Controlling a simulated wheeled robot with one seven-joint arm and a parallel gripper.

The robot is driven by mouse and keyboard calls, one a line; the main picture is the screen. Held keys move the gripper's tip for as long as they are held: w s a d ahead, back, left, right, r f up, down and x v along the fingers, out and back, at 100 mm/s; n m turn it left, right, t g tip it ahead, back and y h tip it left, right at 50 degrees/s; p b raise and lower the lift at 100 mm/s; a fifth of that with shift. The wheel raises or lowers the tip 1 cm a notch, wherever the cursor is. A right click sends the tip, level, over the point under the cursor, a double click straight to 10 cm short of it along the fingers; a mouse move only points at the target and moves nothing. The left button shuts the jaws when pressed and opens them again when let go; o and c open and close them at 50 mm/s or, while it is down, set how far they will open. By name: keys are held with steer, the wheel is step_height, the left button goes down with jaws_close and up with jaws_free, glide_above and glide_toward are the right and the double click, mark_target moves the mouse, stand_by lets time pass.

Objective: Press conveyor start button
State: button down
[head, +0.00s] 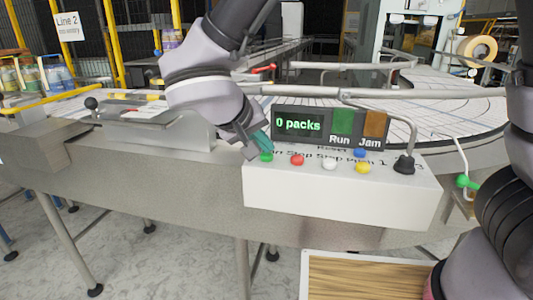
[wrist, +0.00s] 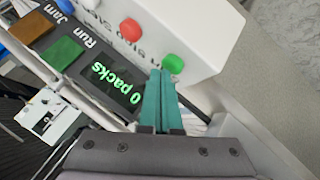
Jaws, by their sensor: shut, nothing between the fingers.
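The green button (head: 266,156) sits at the left end of the white control box (head: 340,197), with printed lettering beside it. It also shows in the wrist view (wrist: 173,64), just beyond the fingertips. My gripper (head: 258,146) is shut and empty, with teal fingers pointing down at the green button. In the wrist view the fingertips (wrist: 160,72) are right beside the green button; I cannot tell whether they touch it. The display (head: 298,125) behind the buttons reads "0 packs". The Run panel (head: 342,122) is dull green and the Jam panel (head: 375,124) is dull orange.
A red button (head: 297,160), a white button (head: 329,165), a yellow button (head: 362,168) and a blue button (head: 360,153) share the box top. A black-knobbed lever (head: 404,164) stands at its right. A metal rail (head: 420,93) and the conveyor lie behind.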

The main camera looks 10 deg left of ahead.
mark_target(265, 157)
steer(key=shift+f, duration=0.25)
steer(key=shift+r, duration=0.1)
stand_by(0.5)
steer(key=shift+r, duration=3.35)
